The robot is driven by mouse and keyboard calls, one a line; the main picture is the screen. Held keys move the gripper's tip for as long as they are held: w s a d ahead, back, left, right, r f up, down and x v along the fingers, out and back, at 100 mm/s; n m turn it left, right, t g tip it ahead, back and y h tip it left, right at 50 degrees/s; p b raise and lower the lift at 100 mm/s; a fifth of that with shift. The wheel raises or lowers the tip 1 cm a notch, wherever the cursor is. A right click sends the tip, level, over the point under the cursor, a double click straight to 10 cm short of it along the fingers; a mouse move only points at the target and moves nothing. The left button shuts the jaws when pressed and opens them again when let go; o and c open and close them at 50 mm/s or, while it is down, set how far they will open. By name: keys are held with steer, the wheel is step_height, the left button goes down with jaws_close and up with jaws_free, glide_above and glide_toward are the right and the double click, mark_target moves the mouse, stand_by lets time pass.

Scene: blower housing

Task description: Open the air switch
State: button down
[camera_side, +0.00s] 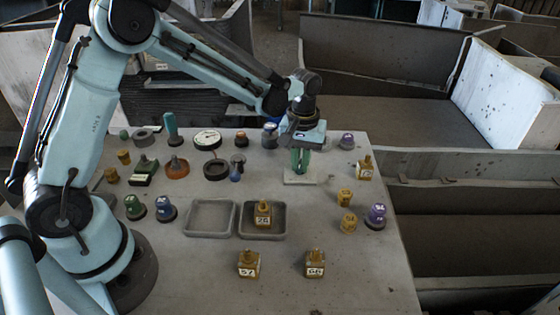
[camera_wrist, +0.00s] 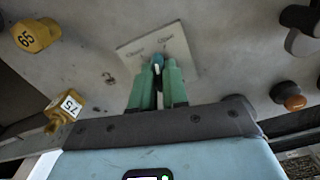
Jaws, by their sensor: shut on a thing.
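The air switch is a pale square plate with a small blue knob. In the side view its plate (camera_side: 303,180) lies flat near the far right part of the table. In the wrist view the plate (camera_wrist: 178,40) carries two small printed words, too blurred to read surely, with the blue knob (camera_wrist: 157,59) at its near edge. My gripper (camera_side: 300,170) points down over the plate. Its green fingers, also in the wrist view (camera_wrist: 157,75), are shut on the knob, one on each side. The fingers hide the knob in the side view.
Brass numbered blocks stand near the switch, one right of it (camera_side: 364,168) and others toward the front. Two grey trays (camera_side: 209,218) sit mid-table, the right one holding a brass block (camera_side: 263,214). Several knobs and rings crowd the back left.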

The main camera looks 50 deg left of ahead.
steer(key=m, duration=0.4)
steer(key=c, duration=1.2)
jaws_free()
steer(key=shift+c, duration=0.2)
steer(key=shift+r, duration=3)
